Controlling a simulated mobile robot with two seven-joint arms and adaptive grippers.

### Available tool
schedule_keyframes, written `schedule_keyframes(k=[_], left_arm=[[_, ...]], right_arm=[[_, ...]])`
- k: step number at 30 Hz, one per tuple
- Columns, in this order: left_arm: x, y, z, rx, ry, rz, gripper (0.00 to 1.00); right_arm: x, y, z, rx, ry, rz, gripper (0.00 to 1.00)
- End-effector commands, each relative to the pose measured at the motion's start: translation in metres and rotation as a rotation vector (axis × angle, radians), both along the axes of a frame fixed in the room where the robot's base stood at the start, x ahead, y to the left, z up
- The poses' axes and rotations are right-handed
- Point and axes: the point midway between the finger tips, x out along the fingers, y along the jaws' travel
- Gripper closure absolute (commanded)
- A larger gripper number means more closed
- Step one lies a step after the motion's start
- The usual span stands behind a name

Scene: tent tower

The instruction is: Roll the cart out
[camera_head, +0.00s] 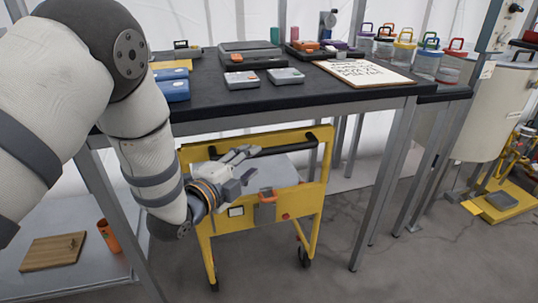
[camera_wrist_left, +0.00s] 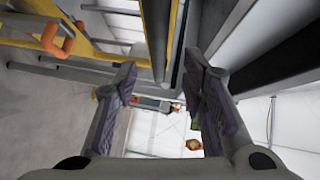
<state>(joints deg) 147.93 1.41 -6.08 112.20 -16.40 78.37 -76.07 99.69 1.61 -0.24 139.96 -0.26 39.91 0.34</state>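The yellow cart (camera_head: 305,200) stands on its wheels under the dark-topped table, with a black handle bar (camera_head: 287,147) across its top and an orange handle (camera_head: 267,196) on its front panel. My left gripper (camera_head: 248,166) is at the upper left of the cart's front, just below the handle bar in the picture. The cart's yellow frame (camera_wrist_left: 88,45) and an orange handle (camera_wrist_left: 57,38) show at upper left there. My right gripper is out of view.
Table legs (camera_head: 385,185) stand to the right of the cart. A low shelf (camera_head: 85,275) at left bears a wooden board and an orange cup. Floor in front is clear.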

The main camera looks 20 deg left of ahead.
Motion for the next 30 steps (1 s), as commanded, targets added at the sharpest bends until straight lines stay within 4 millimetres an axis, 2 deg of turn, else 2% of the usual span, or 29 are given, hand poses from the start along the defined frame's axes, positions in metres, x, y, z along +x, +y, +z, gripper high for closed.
schedule_keyframes(k=[3,9,13,20,25,30], left_arm=[[0.030,-0.006,-0.007,-0.002,0.000,0.000,0.62],[0.064,-0.013,-0.012,-0.002,0.004,0.001,0.62],[0.073,-0.015,-0.012,-0.002,0.004,0.001,0.62],[0.073,-0.015,-0.012,-0.003,0.005,0.001,0.62],[0.073,-0.015,-0.012,-0.003,0.005,0.001,1.00],[0.073,-0.015,-0.012,-0.002,0.005,0.001,1.00]], right_arm=[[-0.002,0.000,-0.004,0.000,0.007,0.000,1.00],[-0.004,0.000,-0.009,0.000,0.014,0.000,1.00],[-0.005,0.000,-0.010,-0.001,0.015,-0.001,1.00],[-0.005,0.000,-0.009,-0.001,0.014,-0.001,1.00],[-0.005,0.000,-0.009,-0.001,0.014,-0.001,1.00],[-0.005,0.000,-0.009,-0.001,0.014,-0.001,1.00]])
